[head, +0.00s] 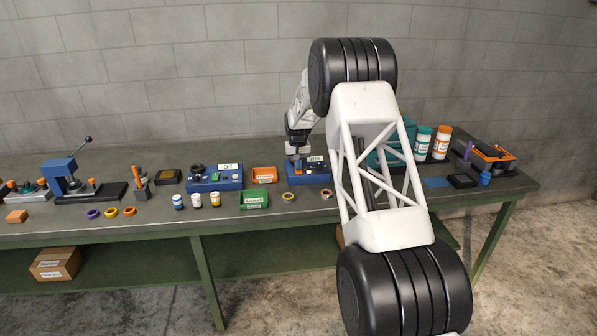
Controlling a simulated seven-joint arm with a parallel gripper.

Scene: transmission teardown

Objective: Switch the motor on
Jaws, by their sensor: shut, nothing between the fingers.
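My gripper (296,157) is small and dark in the head view. It points down over the left part of a blue unit (306,180), shut and empty. Whether its tips touch the unit is too small to tell. This unit has a small display (315,159) whose text I cannot read clearly, and my arm stands close to its right side. A second blue unit (214,186), to the left, has a dark round part and a display (229,167) that seems to read "Off". Which unit holds the motor is not clear.
An orange bin (264,175) and a green bin (254,200) stand between the units. A blue press (63,176) is at the left. White jars (441,142) stand at the right. My arm hides part of the bench.

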